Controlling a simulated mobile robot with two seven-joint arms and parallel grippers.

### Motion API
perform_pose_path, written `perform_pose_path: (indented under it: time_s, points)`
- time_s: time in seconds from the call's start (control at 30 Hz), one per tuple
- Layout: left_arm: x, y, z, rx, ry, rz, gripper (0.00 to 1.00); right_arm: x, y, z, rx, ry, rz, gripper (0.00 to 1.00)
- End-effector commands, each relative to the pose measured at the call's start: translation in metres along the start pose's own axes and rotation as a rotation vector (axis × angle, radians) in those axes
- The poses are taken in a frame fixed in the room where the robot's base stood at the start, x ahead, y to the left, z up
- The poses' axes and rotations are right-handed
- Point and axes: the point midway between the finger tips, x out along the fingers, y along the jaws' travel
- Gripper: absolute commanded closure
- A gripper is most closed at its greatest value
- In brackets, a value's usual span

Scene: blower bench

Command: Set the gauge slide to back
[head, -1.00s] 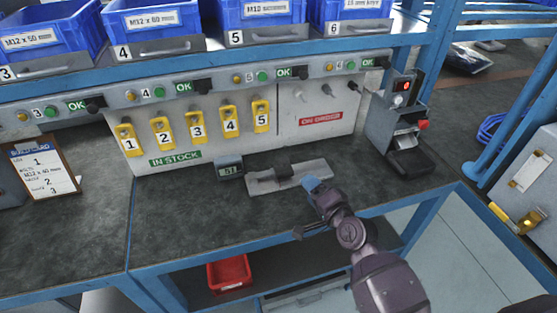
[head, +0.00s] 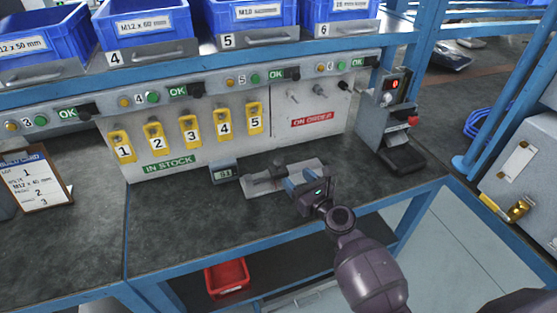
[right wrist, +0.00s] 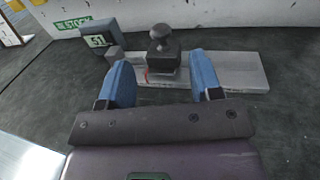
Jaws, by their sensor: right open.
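The gauge is a light grey plate (head: 313,166) on the bench, with a dark slide and upright knob (head: 277,166) towards its left part. The knob (right wrist: 163,42) also shows in the right wrist view, with a small red mark near its base. A small readout (head: 224,172) stands at the plate's left end; its digits look like 51. My right gripper (head: 298,183) is open and empty at the plate's front side. In the right wrist view, its blue fingers (right wrist: 161,65) point towards the knob, which appears between and beyond the tips. My left gripper is not in view.
A back panel (head: 275,124) with yellow numbered tags stands behind the gauge. Blue bins (head: 250,12) sit above.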

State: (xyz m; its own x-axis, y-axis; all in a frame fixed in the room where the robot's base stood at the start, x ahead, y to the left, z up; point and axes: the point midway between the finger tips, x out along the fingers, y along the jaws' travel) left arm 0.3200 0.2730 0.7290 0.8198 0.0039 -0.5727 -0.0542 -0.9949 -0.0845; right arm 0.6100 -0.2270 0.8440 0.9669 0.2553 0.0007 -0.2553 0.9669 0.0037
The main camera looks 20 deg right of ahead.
Motion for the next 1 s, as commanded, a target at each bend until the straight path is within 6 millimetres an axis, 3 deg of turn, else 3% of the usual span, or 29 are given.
perform_pose_path:
  time_s: [0.5,0.73,1.0]
  points:
    - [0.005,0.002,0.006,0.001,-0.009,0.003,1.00,0.077,0.000,-0.002,-0.003,0.002,0.000,0.41]
    - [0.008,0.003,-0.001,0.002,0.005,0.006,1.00,0.094,0.000,-0.001,-0.004,0.000,0.000,0.41]
    - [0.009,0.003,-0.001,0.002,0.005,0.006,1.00,0.097,0.000,0.000,-0.004,0.000,0.000,0.41]
